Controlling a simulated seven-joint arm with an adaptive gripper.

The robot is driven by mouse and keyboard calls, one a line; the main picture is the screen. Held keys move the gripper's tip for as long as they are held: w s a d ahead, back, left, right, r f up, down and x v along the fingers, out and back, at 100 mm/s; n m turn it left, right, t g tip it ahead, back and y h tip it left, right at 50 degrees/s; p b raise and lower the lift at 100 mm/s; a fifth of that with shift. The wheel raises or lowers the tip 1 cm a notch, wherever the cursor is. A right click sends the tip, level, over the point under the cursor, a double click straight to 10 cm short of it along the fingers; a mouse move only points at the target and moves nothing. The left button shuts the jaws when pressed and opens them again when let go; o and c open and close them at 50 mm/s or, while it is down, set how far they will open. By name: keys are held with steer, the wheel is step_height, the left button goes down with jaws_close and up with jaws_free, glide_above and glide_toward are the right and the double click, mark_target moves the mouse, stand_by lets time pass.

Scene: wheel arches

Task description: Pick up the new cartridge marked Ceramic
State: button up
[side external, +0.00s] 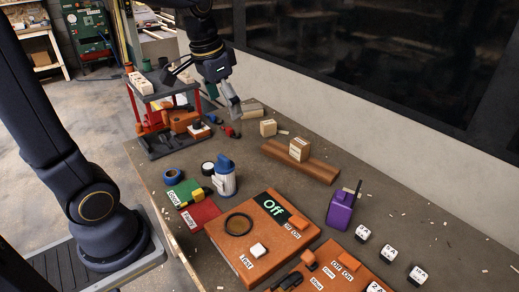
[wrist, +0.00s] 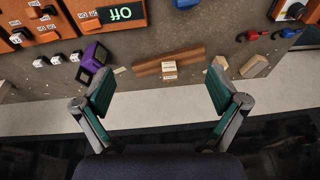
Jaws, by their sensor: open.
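A pale wooden block (side external: 299,149) with a small label stands on a brown wooden bar (side external: 318,168); it also shows in the wrist view (wrist: 169,68). Another pale block (side external: 268,128) stands behind the bar, and a flatter one (side external: 252,108) lies near the wall. A further labelled block (side external: 141,83) sits on top of a grey and red rack. The labels are too small to read, so I cannot tell which is marked Ceramic. My gripper (wrist: 160,90) is open and empty, above the table's wall side. It also shows in the side view (side external: 207,90), near the rack.
The grey and red rack (side external: 135,92) stands at the far left table end. Orange panels (side external: 250,262), a purple box (side external: 342,208), a blue and white bottle (side external: 224,178) and white cubes (side external: 388,254) occupy the front. A wall runs along the back. The bench around the bar is mostly clear.

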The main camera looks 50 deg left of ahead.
mark_target(225, 167)
steer(key=a+f+g, duration=0.1)
steer(key=a+f, duration=0.1)
steer(key=f, duration=0.4)
steer(key=w+a+f+n+g, duration=0.1)
steer(key=a+f, duration=0.1)
steer(key=f, duration=0.4)
steer(key=w+a+f, duration=0.1)
steer(key=a+f, duration=0.1)
steer(key=f, duration=0.5)
steer(key=shift+a+n+g+h, duration=0.25)
steer(key=shift+n+g+h, duration=0.05)
steer(key=shift+n+g, duration=0.1)
steer(key=f, duration=0.6)
steer(key=shift+a, duration=0.2)
steer(key=c, duration=1.3)
steer(key=shift+c, duration=0.2)
steer(key=shift+w+r, duration=0.1)
steer(key=shift+r, duration=0.1)
